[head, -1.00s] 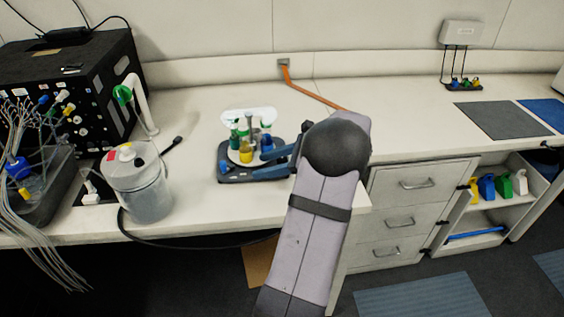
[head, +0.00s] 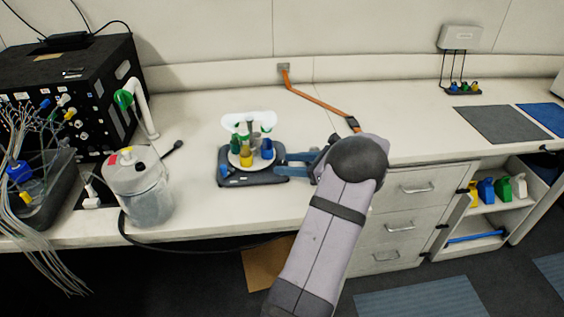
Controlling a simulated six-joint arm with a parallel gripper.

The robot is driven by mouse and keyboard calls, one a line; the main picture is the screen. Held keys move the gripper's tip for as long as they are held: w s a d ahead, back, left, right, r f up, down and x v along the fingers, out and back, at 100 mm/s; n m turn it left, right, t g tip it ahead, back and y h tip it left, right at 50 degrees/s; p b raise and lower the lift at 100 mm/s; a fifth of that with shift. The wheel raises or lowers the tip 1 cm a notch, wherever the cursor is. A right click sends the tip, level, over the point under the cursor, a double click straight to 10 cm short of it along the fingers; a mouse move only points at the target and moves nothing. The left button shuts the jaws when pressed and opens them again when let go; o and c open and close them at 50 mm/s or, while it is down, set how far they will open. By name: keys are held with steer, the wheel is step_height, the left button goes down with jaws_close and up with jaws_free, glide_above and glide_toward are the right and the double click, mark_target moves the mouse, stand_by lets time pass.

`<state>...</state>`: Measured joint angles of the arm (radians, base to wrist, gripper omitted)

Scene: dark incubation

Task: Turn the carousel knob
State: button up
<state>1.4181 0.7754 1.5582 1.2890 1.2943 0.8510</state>
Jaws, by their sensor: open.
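The carousel (head: 229,178) stands on the bench, a dark base with a round light plate carrying small green, yellow and blue-capped vessels. A grey post rises from its middle, with a white, clear-looking piece (head: 240,119) at the top. A small blue part (head: 224,169) shows at the base's front left. I cannot tell which part is the knob. My gripper (head: 283,164) is at the carousel's right edge, its blue fingers pointing left and spread apart. It holds nothing that I can see. Whether the fingertips touch the base is unclear.
A clear lidded jar (head: 145,190) stands left of the carousel, near a black box (head: 75,95) and a tray of tubing (head: 45,190). An orange strap (head: 315,98) lies behind my arm. The bench behind the carousel is clear.

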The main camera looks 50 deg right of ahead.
steer(key=shift+x, duration=1.4)
steer(key=c, duration=1)
steer(key=shift+p, duration=0.3)
steer(key=shift+c, duration=0.2)
steer(key=shift+n+y, duration=0.8)
steer(key=shift+y, duration=0.2)
